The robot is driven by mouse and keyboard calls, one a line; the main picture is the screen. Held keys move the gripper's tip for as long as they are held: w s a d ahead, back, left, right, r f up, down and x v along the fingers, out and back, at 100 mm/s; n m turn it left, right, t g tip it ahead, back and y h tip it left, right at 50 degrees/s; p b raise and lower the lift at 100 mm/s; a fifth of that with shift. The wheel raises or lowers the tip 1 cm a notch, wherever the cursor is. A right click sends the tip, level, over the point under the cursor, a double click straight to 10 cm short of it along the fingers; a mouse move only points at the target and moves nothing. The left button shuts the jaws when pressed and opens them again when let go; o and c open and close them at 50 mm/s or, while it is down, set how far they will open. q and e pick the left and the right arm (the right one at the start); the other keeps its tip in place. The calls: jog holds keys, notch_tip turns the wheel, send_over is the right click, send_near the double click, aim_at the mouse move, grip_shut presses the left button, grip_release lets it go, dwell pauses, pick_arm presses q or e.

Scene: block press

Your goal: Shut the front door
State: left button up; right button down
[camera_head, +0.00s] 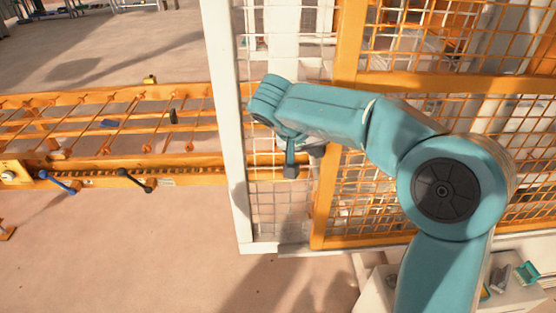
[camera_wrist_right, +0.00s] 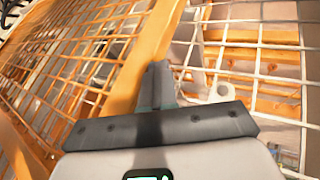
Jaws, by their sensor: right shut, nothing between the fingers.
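A mesh panel with a white edge post (camera_head: 231,130) stands in the middle of the head view and looks like the front door. An orange-framed mesh panel (camera_head: 345,60) adjoins or overlaps it on the right; I cannot tell exactly how they meet. My right gripper (camera_head: 291,170) hangs in front of the mesh, between the white post and the orange upright. It is shut and empty. In the right wrist view its fingers (camera_wrist_right: 158,86) point at an orange upright and mesh; contact is unclear. No handle is clearly visible. My left gripper is not in view.
An orange roller conveyor (camera_head: 110,120) runs on the left, with a blue lever (camera_head: 58,182) and a black lever (camera_head: 135,180) on its near side. A pale box (camera_head: 375,290) with small blocks stands at the lower right. The floor (camera_head: 130,260) at the lower left is mostly clear.

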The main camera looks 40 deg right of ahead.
pick_arm(q)
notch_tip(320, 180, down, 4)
jog(key=b, duration=0.4)
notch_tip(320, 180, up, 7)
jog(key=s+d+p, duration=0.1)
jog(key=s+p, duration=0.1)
jog(key=p, duration=0.5)
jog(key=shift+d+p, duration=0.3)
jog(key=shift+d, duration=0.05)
pick_arm(e)
jog(key=s+d, duration=0.8)
jog(key=d, duration=0.5)
jog(key=s+d, duration=0.8)
jog(key=d, duration=0.5)
jog(key=s+d, duration=0.8)
jog(key=d, duration=0.6)
jog(key=shift+s, duration=0.25)
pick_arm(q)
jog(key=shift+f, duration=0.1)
pick_arm(e)
jog(key=shift+r, duration=0.2)
jog(key=shift+a, duration=0.1)
